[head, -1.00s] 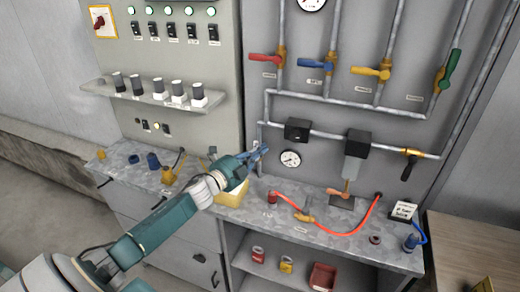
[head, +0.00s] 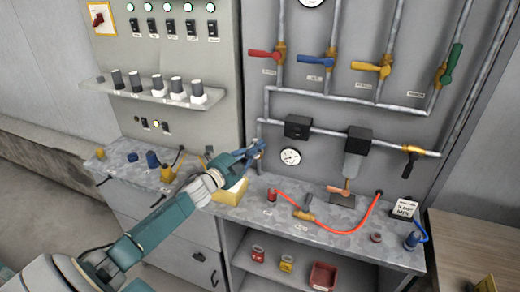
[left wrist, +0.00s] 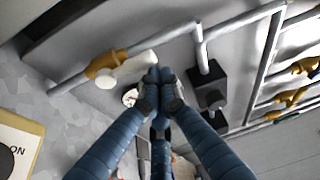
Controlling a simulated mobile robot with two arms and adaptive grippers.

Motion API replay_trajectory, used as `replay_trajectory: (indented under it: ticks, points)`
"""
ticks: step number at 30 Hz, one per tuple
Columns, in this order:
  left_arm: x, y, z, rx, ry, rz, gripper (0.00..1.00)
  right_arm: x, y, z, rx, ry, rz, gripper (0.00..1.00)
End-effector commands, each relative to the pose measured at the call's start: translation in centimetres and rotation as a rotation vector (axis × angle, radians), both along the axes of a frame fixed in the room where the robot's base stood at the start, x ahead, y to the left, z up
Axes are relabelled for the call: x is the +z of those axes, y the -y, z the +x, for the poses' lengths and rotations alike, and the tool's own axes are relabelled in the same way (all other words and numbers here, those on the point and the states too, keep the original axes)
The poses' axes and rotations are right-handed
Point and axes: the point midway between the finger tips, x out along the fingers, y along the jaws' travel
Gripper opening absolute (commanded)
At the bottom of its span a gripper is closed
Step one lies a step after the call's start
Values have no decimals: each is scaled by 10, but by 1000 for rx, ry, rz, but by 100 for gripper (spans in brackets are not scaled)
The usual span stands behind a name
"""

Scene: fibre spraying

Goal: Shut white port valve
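The white port valve shows in the left wrist view as a white handle (left wrist: 134,68) on a yellow valve body (left wrist: 104,66), set on a grey pipe. In the head view I cannot make out this handle; my left gripper and arm cover that part of the panel. My left gripper (head: 260,149) is in front of the panel, left of the round gauge. In the left wrist view its blue fingertips (left wrist: 158,78) are together, with nothing visible between them. They are at the free end of the white handle; I cannot tell whether they touch it. My right gripper is not in view.
Red (head: 264,54), blue (head: 313,62), yellow (head: 371,68) and green (head: 451,64) valve handles are higher on the panel. A gauge (head: 291,156) and black pipe fittings are near the gripper. A red hose (head: 352,228) lies on the bench; a yellow box (head: 230,193) stands below the gripper.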

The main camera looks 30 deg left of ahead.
Motion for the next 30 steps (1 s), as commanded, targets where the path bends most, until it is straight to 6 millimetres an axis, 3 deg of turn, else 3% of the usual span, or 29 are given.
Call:
replay_trajectory:
  ticks: [11, 30]
  points:
    - [-2, -10, -2, 4, 33, -137, 0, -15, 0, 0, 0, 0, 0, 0]
    - [-8, -46, -11, 3, 170, -708, 0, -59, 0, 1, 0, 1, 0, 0]
